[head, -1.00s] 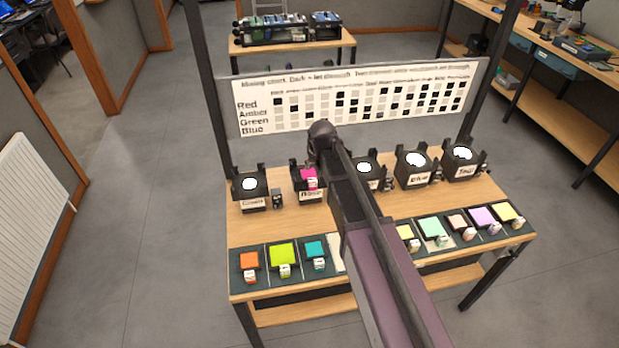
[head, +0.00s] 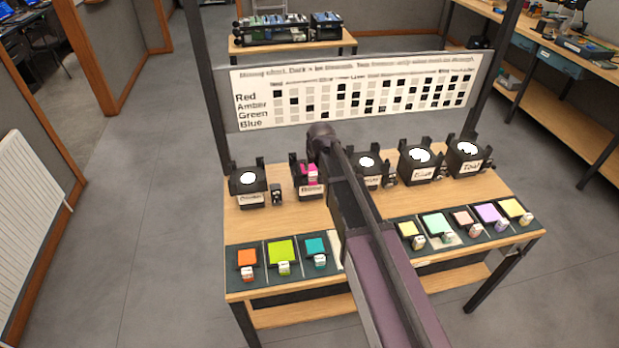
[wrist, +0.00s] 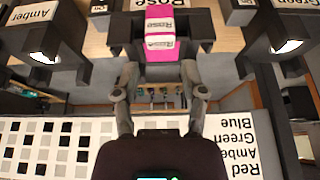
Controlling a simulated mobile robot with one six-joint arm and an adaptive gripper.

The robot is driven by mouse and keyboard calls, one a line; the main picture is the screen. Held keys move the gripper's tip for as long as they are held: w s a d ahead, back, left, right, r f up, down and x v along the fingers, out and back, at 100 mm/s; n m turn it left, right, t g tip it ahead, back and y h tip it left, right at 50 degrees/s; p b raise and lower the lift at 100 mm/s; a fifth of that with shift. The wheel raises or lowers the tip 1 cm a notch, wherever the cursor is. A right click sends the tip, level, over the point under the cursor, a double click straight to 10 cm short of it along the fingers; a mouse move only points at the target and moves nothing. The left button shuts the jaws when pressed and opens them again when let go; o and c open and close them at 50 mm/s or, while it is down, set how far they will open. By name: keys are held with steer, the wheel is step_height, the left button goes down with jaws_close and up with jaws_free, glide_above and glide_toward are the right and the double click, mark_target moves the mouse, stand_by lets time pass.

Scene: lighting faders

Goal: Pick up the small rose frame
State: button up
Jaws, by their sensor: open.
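The small rose frame (head: 310,170), bright magenta with a white tag, sits in a black lamp holder (head: 307,190), second from the left in the back row of the table. In the wrist view the frame (wrist: 161,26) stands at top centre between the holder's black posts, its tag reading "Rose" upside down. My gripper (wrist: 160,72) is open, its two fingers apart and pointing at the frame, one toward each side. No grip on the frame shows; I cannot tell whether the fingertips touch it. In the head view my arm hides the gripper.
Other lamps, one at the left (head: 248,186), stand along the back row. Coloured frames, such as an orange one (head: 247,258), lie on a dark front strip. A mixing chart (head: 350,92) stands behind the lamps between two dark posts. My arm covers the table's middle.

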mark_target(313, 173)
steer(key=shift+b+x, duration=0.85)
steer(key=shift+x, duration=0.4)
steer(key=shift+b+x, duration=2.5)
steer(key=shift+x, duration=0.15)
steer(key=shift+s, duration=0.2)
jaws_close()
